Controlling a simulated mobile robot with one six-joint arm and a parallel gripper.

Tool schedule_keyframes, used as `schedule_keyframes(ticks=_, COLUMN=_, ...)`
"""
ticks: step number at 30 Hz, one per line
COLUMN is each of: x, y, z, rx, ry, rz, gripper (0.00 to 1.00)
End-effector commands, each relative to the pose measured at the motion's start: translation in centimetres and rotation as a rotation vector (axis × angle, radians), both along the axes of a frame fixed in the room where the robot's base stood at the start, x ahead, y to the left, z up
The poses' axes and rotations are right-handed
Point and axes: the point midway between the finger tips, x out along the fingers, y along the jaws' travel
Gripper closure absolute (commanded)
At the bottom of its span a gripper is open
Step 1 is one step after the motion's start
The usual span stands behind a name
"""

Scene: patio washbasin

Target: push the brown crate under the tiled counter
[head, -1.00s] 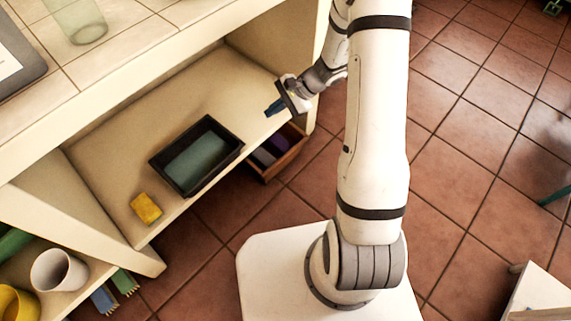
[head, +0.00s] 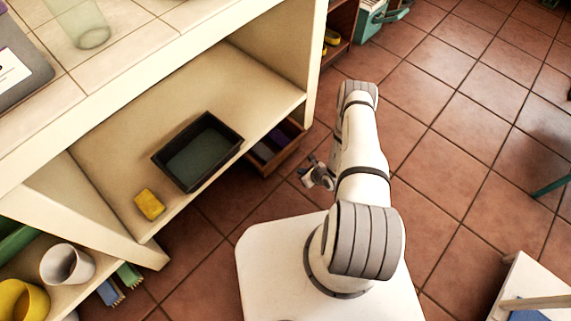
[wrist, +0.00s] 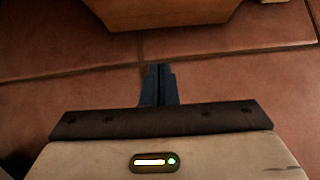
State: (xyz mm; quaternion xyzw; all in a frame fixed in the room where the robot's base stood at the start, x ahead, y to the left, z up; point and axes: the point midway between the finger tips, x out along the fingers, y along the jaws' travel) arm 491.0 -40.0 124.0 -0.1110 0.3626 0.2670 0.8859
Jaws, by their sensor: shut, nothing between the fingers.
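The brown crate (head: 292,152) stands on the floor at the right end of the tiled counter (head: 140,52), partly under its lower shelf. Its outer end sticks out past the shelf edge, and dark and purple things show inside it. The shelf hides the rest. My gripper (head: 305,171) is low over the floor, just in front of the crate's outer end. In the wrist view my gripper (wrist: 158,72) is shut with nothing between its fingers. The crate's wooden face (wrist: 160,14) is ahead of the fingertips, with a strip of floor showing between.
On the shelf above the crate are a black tray (head: 238,150) and a yellow sponge (head: 149,204). A white stool-like thing (head: 530,285) is at the lower right. The tiled floor to the right is mostly clear.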

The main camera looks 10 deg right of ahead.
Motion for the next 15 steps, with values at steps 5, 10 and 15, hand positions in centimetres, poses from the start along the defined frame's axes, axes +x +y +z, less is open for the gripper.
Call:
schedule_keyframes(ticks=5, x=0.2, y=0.3, z=-1.7, rx=-0.003, ry=0.009, rz=-0.018, gripper=1.0)
schedule_keyframes(ticks=10, x=2.1, y=1.5, z=-4.0, rx=-0.003, ry=0.006, rz=-0.013, gripper=1.0)
schedule_keyframes(ticks=15, x=4.3, y=3.0, z=-6.7, rx=-0.003, ry=0.005, rz=-0.013, gripper=1.0)
